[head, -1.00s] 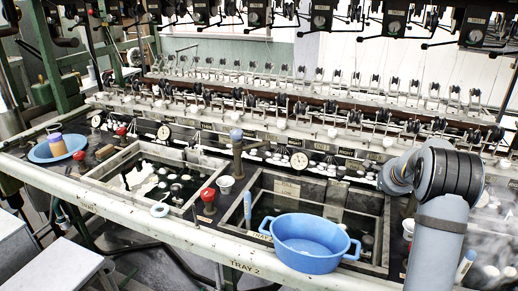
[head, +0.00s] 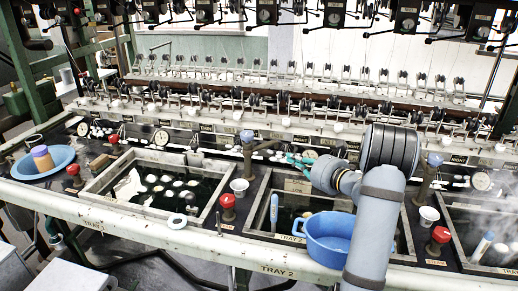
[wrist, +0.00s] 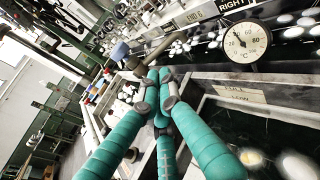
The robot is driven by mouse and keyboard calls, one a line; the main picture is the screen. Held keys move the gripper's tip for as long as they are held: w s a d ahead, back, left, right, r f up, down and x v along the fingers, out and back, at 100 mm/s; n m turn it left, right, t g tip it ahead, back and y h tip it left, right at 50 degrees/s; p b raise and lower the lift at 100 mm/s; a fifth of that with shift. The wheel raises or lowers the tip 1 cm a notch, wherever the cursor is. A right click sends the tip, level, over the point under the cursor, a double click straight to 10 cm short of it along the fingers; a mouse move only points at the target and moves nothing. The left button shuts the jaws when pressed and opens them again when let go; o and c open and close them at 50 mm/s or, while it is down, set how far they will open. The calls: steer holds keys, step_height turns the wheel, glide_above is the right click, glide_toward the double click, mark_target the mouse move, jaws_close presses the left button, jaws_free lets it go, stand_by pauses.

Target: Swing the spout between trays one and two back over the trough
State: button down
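The spout (head: 265,146) between trays one and two is a dark post with a blue-grey knob, its arm pointing right toward the back of tray two. In the wrist view the knob and spout arm (wrist: 152,43) lie just beyond my fingertips. My gripper (head: 294,160) has teal fingers and is over the back of tray two, right of the spout's end. In the wrist view its fingertips (wrist: 160,78) are together with nothing seen between them. I cannot tell whether they touch the spout. Tray one (head: 100,186) holds pale cocoons in dark water; tray two (head: 262,190) is partly hidden.
A blue tub (head: 325,240) stands at tray two's front. A red knob (head: 228,203) and white cup (head: 239,186) sit between the trays. Another spout post (head: 428,175) stands right of my arm. A round gauge (wrist: 246,40) is behind tray two. Reeling frames line the back.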

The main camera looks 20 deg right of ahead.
mark_target(264, 147)
steer(key=p+x, duration=0.2)
steer(key=x, duration=1)
steer(key=shift+w+a, duration=0.2)
steer(key=shift+w+a+y+p, duration=0.15)
steer(key=shift+y+p, duration=0.15)
